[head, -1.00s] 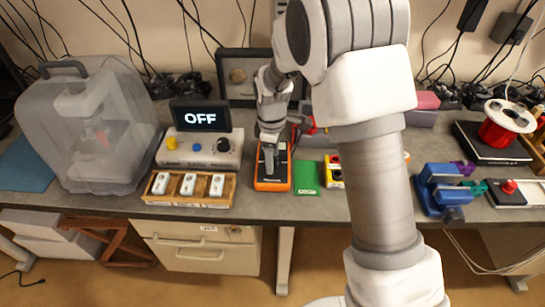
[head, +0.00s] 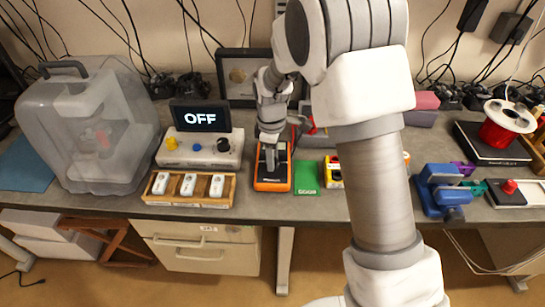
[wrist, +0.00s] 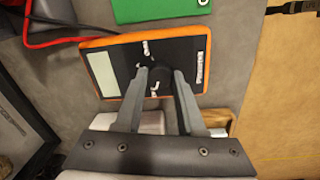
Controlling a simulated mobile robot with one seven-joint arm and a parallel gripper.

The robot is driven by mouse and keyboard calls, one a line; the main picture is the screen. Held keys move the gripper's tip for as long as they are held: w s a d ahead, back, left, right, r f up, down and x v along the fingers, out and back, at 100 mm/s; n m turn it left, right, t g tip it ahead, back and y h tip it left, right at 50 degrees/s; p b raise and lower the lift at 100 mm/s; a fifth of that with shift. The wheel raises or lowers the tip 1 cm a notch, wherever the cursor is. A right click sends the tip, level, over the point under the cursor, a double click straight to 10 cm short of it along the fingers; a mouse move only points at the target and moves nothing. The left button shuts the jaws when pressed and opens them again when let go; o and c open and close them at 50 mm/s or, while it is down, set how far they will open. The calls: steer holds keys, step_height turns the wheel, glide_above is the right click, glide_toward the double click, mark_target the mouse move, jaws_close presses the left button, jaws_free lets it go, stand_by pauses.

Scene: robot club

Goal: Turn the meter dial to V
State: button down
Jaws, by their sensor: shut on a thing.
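The orange-edged meter (head: 272,186) lies flat on the bench below my gripper in the head view. In the wrist view the meter (wrist: 112,60) shows its black face, a pale blank screen (wrist: 103,73) and white marks around the dial. The round black dial (wrist: 160,82) sits between my fingertips and is partly covered by them. My gripper (wrist: 161,79) points down and its fingers are closed on the dial. It also shows at the meter in the head view (head: 270,165). I cannot read which mark the dial points to.
A green card (head: 306,177) lies right of the meter. A wooden tray (head: 231,190) with white remotes and a box with an OFF screen (head: 200,117) stand to the left. Red and black leads (wrist: 57,41) run beside the meter.

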steer(key=m, duration=0.4)
steer(key=shift+w+m, duration=0.1)
steer(key=shift+m, duration=0.2)
steer(key=shift+m+b, duration=0.35)
steer(key=shift+m, duration=1.55)
steer(key=c, duration=0.5)
jaws_free()
